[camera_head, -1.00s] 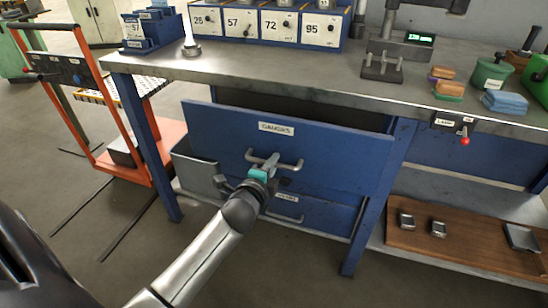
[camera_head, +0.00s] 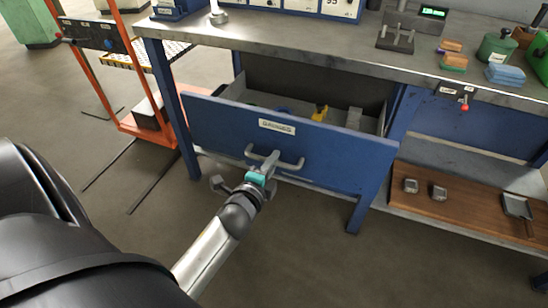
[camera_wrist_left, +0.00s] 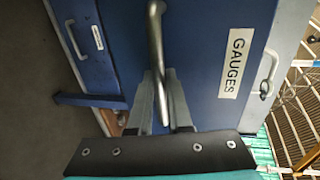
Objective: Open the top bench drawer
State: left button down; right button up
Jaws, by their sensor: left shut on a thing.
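The top bench drawer (camera_head: 215,120) has a blue front with a "GAUGES" label and stands pulled well out from under the bench. Its grey inside shows a yellow item (camera_head: 320,113) and some grey items. My left gripper (camera_head: 264,165) is shut on the bar handle (camera_head: 290,164) of this drawer. In the left wrist view, the fingers (camera_wrist_left: 163,100) close around the handle (camera_wrist_left: 156,40), beside the "GAUGES" label (camera_wrist_left: 233,62). The lower drawer is hidden behind the top drawer front in the head view. My right gripper is not in view.
The steel bench top (camera_head: 290,42) carries a display stand, sponges and a green pot. A red-knobbed lamp switch (camera_head: 464,104) sits on its front edge. A wooden board (camera_head: 460,205) lies on the lower shelf. An orange trolley (camera_head: 125,70) stands at left. The floor in front is clear.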

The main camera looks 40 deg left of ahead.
pick_arm(q)
jog(key=c, duration=1.1)
grip_release()
jog(key=shift+s, duration=0.2)
jog(key=shift+p+v, duration=1.7)
jog(key=shift+v, duration=5.75)
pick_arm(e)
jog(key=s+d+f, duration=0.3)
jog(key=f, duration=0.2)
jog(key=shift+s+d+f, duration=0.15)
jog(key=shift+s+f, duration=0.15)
